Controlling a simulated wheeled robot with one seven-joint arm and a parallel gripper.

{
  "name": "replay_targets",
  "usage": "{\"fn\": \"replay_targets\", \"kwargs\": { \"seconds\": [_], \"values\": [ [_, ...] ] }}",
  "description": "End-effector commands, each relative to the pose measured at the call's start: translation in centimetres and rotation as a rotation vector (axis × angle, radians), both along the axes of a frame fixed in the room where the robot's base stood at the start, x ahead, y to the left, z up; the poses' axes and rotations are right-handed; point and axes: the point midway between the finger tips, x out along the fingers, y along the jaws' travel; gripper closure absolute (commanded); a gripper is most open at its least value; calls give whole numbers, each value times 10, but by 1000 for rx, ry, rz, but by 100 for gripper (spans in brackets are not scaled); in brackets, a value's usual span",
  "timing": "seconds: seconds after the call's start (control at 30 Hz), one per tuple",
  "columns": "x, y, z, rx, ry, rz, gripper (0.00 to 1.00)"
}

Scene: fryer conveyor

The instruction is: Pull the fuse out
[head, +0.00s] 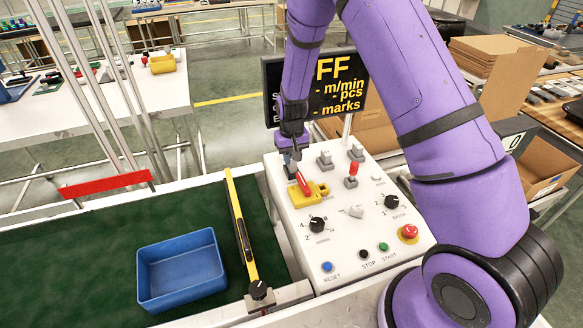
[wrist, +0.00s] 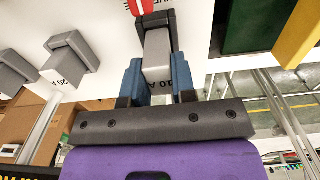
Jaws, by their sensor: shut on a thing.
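In the wrist view, the two blue fingers of my gripper (wrist: 157,66) are closed on a light grey fuse (wrist: 157,47) with a dark grey part at its far end. A "10 A" label shows close to the fuse. I cannot tell whether the fuse is fully seated in the panel. In the head view, my gripper (head: 291,157) points down at the back left of the white control panel (head: 285,215), with the held fuse mostly hidden. Two similar grey fuses (head: 325,160) (head: 356,153) stand to its right.
A yellow block with a red lever (head: 303,187) sits just in front of my gripper. A red-topped switch (head: 351,172), knobs, buttons and a red emergency stop (head: 409,232) are on the panel. A blue bin (head: 180,268) and a yellow-black bar (head: 241,225) are on the green belt.

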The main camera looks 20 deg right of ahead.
Motion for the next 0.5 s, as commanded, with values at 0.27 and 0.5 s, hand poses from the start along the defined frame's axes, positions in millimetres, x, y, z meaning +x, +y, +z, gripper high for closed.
{"fn": "replay_targets", "kwargs": {
  "seconds": [0.27, 0.5],
  "values": [
    [0, 0, 6, 0, 0, 0, 100],
    [0, 0, 15, 0, -2, -1, 100]
  ]
}}
